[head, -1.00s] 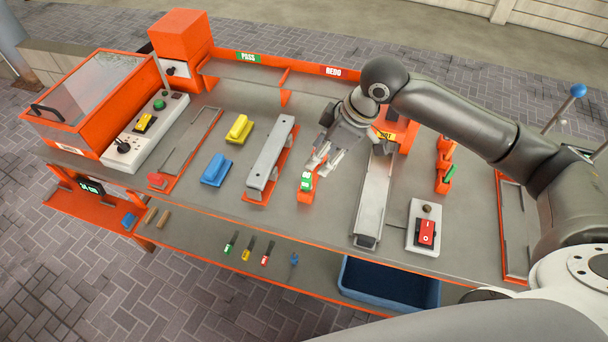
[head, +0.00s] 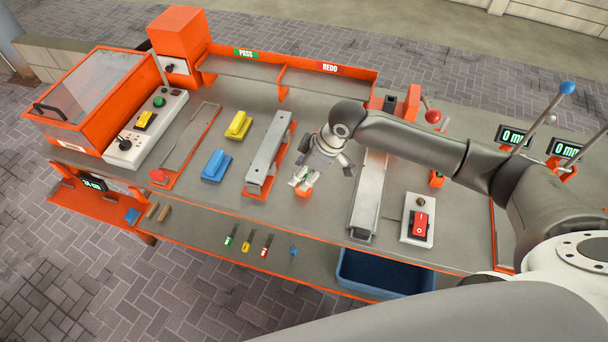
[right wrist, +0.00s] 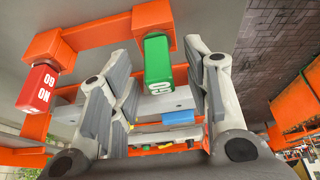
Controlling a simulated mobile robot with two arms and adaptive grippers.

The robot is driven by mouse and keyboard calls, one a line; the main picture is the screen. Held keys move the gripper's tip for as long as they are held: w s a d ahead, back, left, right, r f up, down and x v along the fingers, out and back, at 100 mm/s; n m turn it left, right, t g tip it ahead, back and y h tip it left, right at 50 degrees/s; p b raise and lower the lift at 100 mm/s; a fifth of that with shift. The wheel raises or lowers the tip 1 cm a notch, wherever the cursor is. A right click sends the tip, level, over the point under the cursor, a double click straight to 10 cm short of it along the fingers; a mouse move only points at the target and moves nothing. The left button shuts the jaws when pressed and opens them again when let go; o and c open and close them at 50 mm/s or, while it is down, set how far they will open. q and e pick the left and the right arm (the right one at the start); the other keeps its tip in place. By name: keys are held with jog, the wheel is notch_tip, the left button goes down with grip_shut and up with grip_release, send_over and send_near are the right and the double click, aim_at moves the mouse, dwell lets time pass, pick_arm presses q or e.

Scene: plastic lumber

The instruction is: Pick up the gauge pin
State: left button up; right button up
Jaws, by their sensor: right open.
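A green pin handle marked GO (right wrist: 157,62) hangs in an orange holder in the right wrist view; I take it as the gauge pin. My right gripper (right wrist: 160,82) is open, with one finger on each side of the green handle, and no clear grip shows. A red handle marked NO GO (right wrist: 38,88) sits in the same holder, outside the left finger. In the head view my right gripper (head: 304,180) is over the small orange holder (head: 303,193) and hides most of it. My left gripper is not in view.
A grey channel on orange supports (head: 265,155) stands just left of the gripper, and a metal rail (head: 367,200) lies to the right. A red switch box (head: 418,222) is farther right. A blue bin (head: 385,270) sits below the bench front.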

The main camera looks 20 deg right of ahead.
grip_shut()
jog(key=shift+r, duration=0.1)
dwell(0.3)
